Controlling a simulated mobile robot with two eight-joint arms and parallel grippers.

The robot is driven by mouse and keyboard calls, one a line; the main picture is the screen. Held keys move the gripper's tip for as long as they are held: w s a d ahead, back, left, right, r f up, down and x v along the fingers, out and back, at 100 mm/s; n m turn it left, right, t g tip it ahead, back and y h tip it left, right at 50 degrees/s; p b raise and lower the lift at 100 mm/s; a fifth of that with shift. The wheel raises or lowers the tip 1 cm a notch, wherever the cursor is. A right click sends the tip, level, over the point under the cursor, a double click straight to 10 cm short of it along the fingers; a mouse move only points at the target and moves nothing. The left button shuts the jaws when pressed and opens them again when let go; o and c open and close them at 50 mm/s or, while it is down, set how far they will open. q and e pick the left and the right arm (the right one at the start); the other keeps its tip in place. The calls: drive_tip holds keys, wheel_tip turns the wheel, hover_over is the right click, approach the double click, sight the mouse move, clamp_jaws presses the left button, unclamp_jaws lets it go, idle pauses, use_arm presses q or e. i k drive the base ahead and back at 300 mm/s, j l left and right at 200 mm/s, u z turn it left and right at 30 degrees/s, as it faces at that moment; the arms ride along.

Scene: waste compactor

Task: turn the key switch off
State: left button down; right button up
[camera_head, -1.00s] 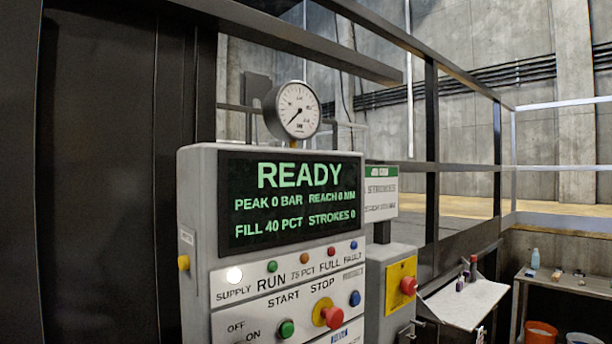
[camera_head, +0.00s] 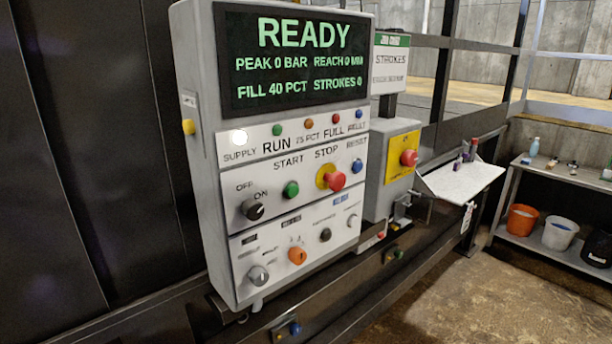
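The control panel (camera_head: 212,200) stands left of centre in the head view. A black rotary switch (camera_head: 253,209) sits below OFF and ON labels; its light pointer mark is turned toward the right, on the ON side. A grey metal switch (camera_head: 258,275) sits at the lower left, with small labels I cannot read. I cannot tell from this view which switch takes a key. The display (camera_head: 291,58) reads READY, and the white SUPPLY lamp (camera_head: 238,137) is lit. Neither gripper is in view.
The panel also has a green START button (camera_head: 290,189), a red STOP button (camera_head: 335,180) and an orange knob (camera_head: 297,255). Right of it are a yellow-backed red button (camera_head: 408,158) and a sloping white shelf (camera_head: 462,182). Floor (camera_head: 430,290) at the lower right is clear.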

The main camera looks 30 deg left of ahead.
sight(254, 209)
drive_tip(key=k+u, duration=0.1)
drive_tip(key=u, duration=1.25)
drive_tip(key=k+j+z, duration=0.2)
drive_tip(key=i+j, duration=0.05)
drive_tip(key=i, duration=0.05)
